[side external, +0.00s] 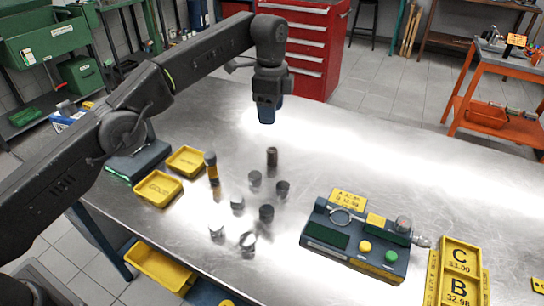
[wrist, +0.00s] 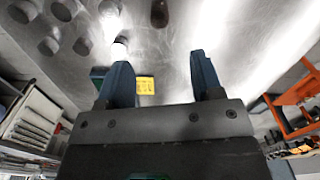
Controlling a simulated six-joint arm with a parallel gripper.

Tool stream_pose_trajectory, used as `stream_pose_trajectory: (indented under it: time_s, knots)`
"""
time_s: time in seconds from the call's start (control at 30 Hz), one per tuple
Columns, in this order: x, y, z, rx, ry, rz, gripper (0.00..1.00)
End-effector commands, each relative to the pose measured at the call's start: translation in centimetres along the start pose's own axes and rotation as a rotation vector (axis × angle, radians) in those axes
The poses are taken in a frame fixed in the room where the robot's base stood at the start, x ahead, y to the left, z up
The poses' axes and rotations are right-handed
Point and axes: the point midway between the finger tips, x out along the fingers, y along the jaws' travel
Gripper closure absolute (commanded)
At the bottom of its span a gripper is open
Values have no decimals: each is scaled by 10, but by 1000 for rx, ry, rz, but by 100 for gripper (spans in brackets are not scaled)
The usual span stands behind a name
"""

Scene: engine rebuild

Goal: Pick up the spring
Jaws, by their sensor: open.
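A dark brown upright cylinder (side external: 272,156), which looks like the spring, stands on the metal table; its coils are too small to make out. My gripper (side external: 266,112) is above the table, up and slightly left of this cylinder and apart from it. In the wrist view my gripper (wrist: 163,72) has its two blue fingers spread, with nothing held between them. A dark brown object (wrist: 159,13) at the top edge of the wrist view, beyond the fingertips, is probably the same spring, partly cut off.
Several grey cylindrical parts (side external: 266,213) and a ring (side external: 248,241) stand nearby. A gauge box (side external: 356,240) and lettered yellow trays (side external: 460,257) are right. The table behind the spring is clear.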

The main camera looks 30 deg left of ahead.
Motion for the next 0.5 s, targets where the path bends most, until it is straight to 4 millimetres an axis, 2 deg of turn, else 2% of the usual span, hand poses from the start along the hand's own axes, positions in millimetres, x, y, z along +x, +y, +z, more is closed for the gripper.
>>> stream_pose_trajectory:
  time_s: [0.37,0.47,0.5]
  knots:
    - [25,-1,-2,15,-3,6,40]
    - [34,0,-2,14,-3,6,40]
    - [43,0,-2,14,-4,8,40]
